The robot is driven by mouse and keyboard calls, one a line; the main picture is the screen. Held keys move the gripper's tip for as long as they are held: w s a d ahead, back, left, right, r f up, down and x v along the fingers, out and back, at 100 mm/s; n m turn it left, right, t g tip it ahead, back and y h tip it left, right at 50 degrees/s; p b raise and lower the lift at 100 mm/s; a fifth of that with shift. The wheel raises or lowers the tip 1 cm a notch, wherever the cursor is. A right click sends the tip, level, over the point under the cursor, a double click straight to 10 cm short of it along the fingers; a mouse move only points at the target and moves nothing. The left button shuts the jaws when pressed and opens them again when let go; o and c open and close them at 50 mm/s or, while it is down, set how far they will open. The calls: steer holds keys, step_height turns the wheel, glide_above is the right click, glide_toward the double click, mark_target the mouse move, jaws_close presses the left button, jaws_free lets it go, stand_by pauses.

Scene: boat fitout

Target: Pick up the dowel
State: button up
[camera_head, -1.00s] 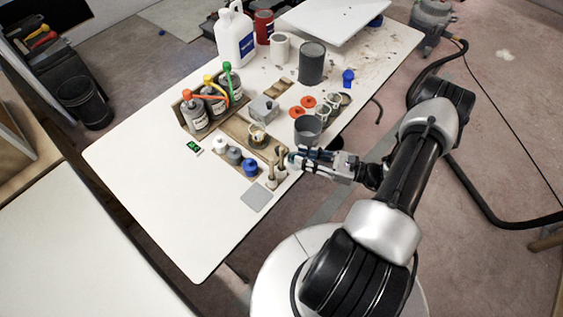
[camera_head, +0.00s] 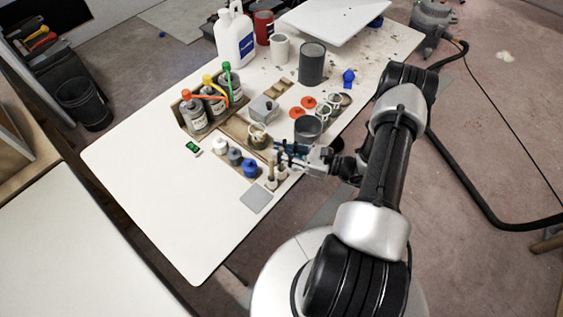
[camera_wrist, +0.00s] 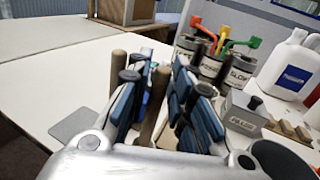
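Two upright wooden sticks, dowel-like, stand by the near edge of the white table, a left one (camera_head: 271,170) and a right one (camera_head: 282,161), with pale bases. My gripper (camera_head: 279,150) is at their upper ends. In the wrist view my gripper (camera_wrist: 158,95) is open, its blue-padded fingers apart. One wooden stick (camera_wrist: 153,104) shows between the fingers, and another (camera_wrist: 118,68) rises behind the left finger. I cannot tell whether either finger touches a stick. The sticks' lower parts are hidden by the fingers in the wrist view.
Small white, grey and blue-capped jars (camera_head: 235,157) stand left of the sticks. A grey cup (camera_head: 308,129) is close behind my gripper. Bottles with coloured spouts (camera_head: 213,98) stand farther back. A flat grey plate (camera_head: 256,198) lies in front; the table's left part is clear.

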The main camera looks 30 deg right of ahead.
jaws_close()
steer(key=shift+r, duration=0.1)
